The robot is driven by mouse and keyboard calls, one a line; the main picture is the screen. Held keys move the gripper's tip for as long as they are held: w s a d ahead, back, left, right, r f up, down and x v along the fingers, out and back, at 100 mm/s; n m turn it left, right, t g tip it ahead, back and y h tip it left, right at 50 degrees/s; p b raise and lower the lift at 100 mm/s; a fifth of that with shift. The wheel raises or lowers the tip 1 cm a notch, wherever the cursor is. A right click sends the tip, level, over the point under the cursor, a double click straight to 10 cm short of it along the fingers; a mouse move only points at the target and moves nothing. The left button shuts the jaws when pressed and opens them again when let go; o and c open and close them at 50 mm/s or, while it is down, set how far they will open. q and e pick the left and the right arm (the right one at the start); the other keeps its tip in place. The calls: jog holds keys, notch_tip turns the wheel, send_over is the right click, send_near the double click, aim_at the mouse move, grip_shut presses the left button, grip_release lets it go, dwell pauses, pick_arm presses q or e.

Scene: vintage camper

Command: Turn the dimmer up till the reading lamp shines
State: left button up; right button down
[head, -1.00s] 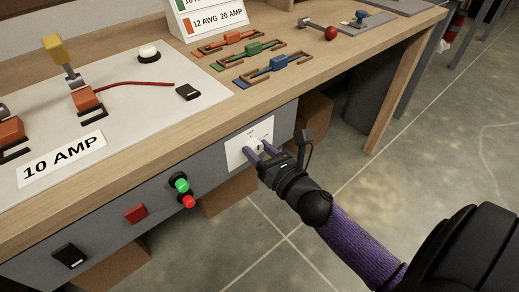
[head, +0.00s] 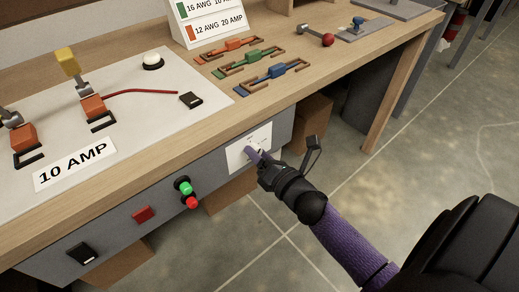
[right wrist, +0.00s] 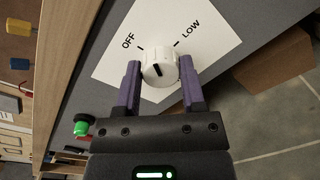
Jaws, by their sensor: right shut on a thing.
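The dimmer knob (right wrist: 160,68) is a round white dial with a black pointer mark, on a white plate (right wrist: 208,32) lettered OFF and LOW. In the right wrist view its mark points up and left, toward OFF. My right gripper (right wrist: 160,80) is shut on the knob, with a purple finger on either side of it. No reading lamp can be made out in either view. My left gripper is out of view.
On the panel left of the plate are a green button (head: 186,188), a red button (head: 192,202), a red square (head: 143,214) and a black switch (head: 82,253). Lever switches and coloured connectors (head: 272,77) lie on the wooden bench top. Open floor is at right.

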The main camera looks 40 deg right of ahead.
pick_arm(q)
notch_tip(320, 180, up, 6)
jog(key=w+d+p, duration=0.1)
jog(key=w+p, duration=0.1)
jog(key=p, duration=0.4)
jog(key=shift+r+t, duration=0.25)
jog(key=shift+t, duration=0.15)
pick_arm(e)
jog(key=m, duration=0.9)
jog(key=m+y, duration=0.1)
jog(key=m, duration=0.8)
jog(key=m+y, duration=0.1)
jog(key=m, duration=0.9)
jog(key=shift+f, duration=0.25)
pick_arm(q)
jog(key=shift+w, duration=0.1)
pick_arm(e)
jog(key=shift+m, duration=0.3)
